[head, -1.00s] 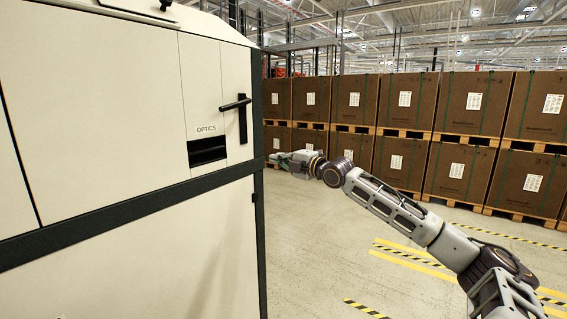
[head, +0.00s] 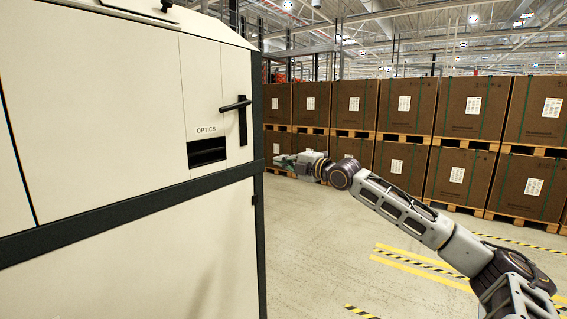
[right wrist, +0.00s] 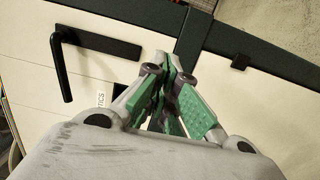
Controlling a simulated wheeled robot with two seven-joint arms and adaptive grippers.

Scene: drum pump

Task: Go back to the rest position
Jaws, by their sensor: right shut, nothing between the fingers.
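My right gripper (head: 284,160) is shut and empty. In the head view it is small, in front of the stacked boxes and just right of the cabinet's dark corner post. It also shows in the right wrist view (right wrist: 165,62), with its green-padded fingers together and the cabinet behind them. My right arm reaches in from the lower right. My left gripper is not in view.
A large cream cabinet (head: 110,100) marked OPTICS fills the left side. Its black handle (head: 240,106) stands out above a dark slot (head: 207,152). Boxes on pallets (head: 405,105) line the back. The floor (head: 325,250) between has striped markings and is open.

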